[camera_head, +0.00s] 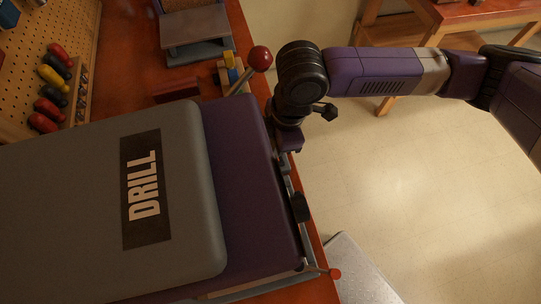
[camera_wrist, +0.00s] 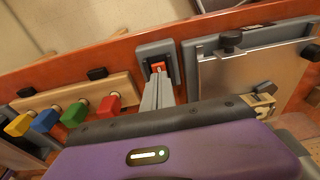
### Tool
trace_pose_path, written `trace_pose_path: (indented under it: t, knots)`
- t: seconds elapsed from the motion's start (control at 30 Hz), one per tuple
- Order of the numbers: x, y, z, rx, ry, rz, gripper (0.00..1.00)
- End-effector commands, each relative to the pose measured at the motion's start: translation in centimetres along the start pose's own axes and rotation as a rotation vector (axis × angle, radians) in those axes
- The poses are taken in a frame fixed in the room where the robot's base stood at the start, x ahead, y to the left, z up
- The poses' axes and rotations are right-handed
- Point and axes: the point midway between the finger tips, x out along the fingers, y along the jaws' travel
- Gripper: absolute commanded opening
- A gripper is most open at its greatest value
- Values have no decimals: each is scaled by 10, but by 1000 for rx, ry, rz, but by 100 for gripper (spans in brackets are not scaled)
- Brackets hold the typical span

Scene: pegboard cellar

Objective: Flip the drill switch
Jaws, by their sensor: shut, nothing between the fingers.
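A grey switch box with an orange-red switch (camera_wrist: 158,67) in a dark recess is at the upper middle of the wrist view. No lettering shows on it there. My gripper (camera_wrist: 159,79) is shut and empty, its slim grey fingers pointing at the switch. The tips overlap the recess's lower edge in the picture; whether they touch is unclear. In the head view, a large grey panel marked DRILL (camera_head: 145,190) lies on a purple body in front. My gripper hangs at its right edge, fingers hidden, and the switch cannot be made out there.
In the wrist view, a wooden block (camera_wrist: 85,97) with coloured knobs is left of the switch, and a metal plate (camera_wrist: 240,80) is right. In the head view, a red-ball lever (camera_head: 260,59) stands close beside my wrist. Open floor (camera_head: 400,190) lies right of the bench.

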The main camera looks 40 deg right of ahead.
Motion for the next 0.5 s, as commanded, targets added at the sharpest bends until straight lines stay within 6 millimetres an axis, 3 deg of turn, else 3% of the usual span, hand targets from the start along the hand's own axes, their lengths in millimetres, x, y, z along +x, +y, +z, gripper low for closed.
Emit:
trace_pose_path:
  t: [0.5]
  knots:
    - [5, 0, 1, 1, 1, 0, 0]
